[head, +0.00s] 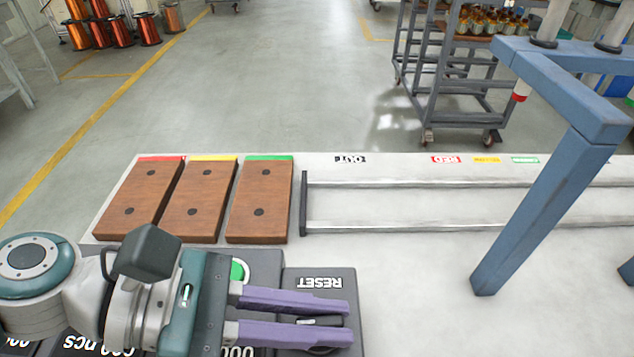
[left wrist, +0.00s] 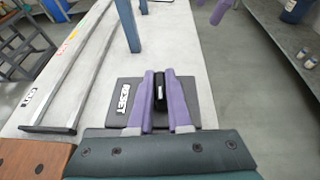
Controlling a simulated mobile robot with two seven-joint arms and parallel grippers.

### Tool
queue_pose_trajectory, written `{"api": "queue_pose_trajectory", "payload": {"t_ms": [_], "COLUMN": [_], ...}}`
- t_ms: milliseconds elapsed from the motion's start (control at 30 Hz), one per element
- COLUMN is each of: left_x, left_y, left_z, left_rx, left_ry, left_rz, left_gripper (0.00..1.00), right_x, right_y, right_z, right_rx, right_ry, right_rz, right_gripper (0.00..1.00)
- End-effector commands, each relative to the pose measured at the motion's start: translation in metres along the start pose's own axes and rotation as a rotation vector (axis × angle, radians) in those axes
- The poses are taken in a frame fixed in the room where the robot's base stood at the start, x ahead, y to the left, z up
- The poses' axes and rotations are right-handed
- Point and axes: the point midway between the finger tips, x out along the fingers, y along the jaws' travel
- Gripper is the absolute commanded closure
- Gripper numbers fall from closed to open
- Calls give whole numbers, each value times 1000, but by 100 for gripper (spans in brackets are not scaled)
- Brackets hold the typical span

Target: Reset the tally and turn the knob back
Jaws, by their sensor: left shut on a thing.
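My left gripper (head: 350,322) has its purple fingers on either side of a black knob (head: 318,321) on the dark RESET box (head: 320,279). In the left wrist view the knob (left wrist: 160,94) stands between the two fingers, and the gripper is shut on it. The RESET label reads upside down in the head view. A dark panel (head: 265,258) beside it carries a green button (head: 239,270), partly hidden by my gripper. White digits show at the bottom edge, largely covered by my arm. Purple tips at the top of the left wrist view, probably my right gripper (left wrist: 220,11), are cut off.
Three brown wooden boards (head: 197,205) with red, yellow and green edges lie behind my left gripper. Metal rails (head: 430,183) run rightward along the white table. A blue frame (head: 535,205) stands at the right. A cart (head: 450,95) stands beyond the table.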

Motion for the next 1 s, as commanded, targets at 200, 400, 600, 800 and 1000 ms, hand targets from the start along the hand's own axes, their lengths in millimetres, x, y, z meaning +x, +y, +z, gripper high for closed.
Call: {"api": "queue_pose_trajectory", "payload": {"t_ms": [200, 400, 600, 800, 1000], "left_x": [1, 0, 0, -21, -62], "left_y": [-1, 0, 0, 0, 0], "left_z": [1, 1, 0, 0, 0], "left_rx": [2, 1, 1, 0, 1], "left_ry": [-3, -2, -1, 1, 2], "left_rz": [-2, -1, -1, 1, 0], "left_gripper": [73, 54, 54, 54, 54], "right_x": [0, 0, 0, -2, -3], "right_y": [0, 1, 1, 1, 1], "right_z": [0, 0, 0, 0, -1], "right_rx": [-1, -4, -4, -4, -4], "right_ry": [0, 0, -1, -1, -1], "right_rz": [1, 3, 3, 3, 3], "right_gripper": [16, 16, 16, 16, 16]}}
